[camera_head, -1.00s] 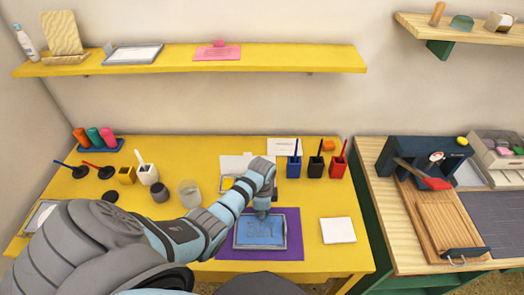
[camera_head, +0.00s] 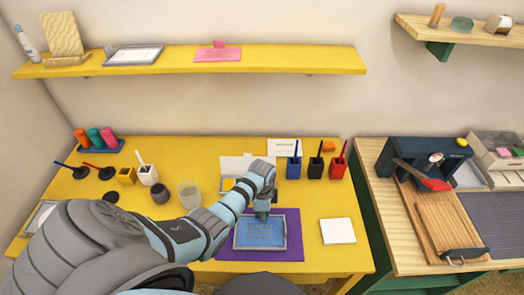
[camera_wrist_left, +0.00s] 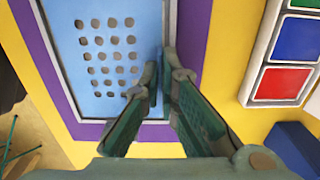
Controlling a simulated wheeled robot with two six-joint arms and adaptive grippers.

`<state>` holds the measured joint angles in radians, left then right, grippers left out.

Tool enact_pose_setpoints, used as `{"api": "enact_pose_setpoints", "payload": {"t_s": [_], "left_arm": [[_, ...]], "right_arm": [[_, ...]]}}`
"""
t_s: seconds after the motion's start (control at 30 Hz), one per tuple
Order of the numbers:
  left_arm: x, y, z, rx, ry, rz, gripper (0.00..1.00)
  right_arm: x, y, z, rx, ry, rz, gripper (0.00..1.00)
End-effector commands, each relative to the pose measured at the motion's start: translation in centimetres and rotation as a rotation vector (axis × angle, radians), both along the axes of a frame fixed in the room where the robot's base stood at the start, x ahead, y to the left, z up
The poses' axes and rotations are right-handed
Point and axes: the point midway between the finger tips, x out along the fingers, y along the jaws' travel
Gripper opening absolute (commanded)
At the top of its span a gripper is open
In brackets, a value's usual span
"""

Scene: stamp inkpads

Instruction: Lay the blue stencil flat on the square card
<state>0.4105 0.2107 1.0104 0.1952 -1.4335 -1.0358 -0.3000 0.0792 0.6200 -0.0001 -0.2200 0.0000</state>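The blue stencil (camera_head: 260,234), with rows of round holes, lies inside a grey frame on the purple mat (camera_head: 293,215). It also shows in the left wrist view (camera_wrist_left: 115,55). My left gripper (camera_head: 262,214) points down at the stencil's far edge. In the wrist view its fingertips (camera_wrist_left: 163,78) are close together, with a narrow blue upright piece at the stencil's edge between them. They appear closed on that piece, though the contact is partly hidden. The square card (camera_head: 337,231) is white and lies bare on the yellow table, right of the mat. My right gripper is not in view.
Blue, black and red cups (camera_head: 315,168) with tools stand behind the mat. A white case (camera_head: 240,164) is partly hidden by my left arm. A glass (camera_head: 188,193) and small pots stand left. The table between mat and card is clear.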

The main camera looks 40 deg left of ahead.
Motion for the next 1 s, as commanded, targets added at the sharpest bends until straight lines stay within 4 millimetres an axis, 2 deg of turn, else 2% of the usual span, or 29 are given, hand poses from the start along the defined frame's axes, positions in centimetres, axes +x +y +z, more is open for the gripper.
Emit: {"api": "enact_pose_setpoints", "payload": {"t_s": [0.17,0.2,0.33,0.67,0.77,1.0], "left_arm": [[0.0,0.0,0.0,0.0,0.0,0.0,0.0],[0.0,0.0,0.0,0.0,0.0,0.0,0.09],[0.0,0.0,0.0,0.0,0.0,0.0,0.28],[0.0,0.0,0.3,0.0,0.0,0.0,0.28],[0.1,0.1,1.7,0.0,-0.004,0.001,0.28],[0.2,0.1,8.2,0.001,-0.005,-0.001,0.28]], "right_arm": [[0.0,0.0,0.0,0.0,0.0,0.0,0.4],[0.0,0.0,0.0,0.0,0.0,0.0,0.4],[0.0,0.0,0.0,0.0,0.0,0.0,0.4],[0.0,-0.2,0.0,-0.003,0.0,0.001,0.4],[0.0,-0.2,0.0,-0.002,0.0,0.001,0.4],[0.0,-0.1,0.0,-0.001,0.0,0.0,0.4]]}}
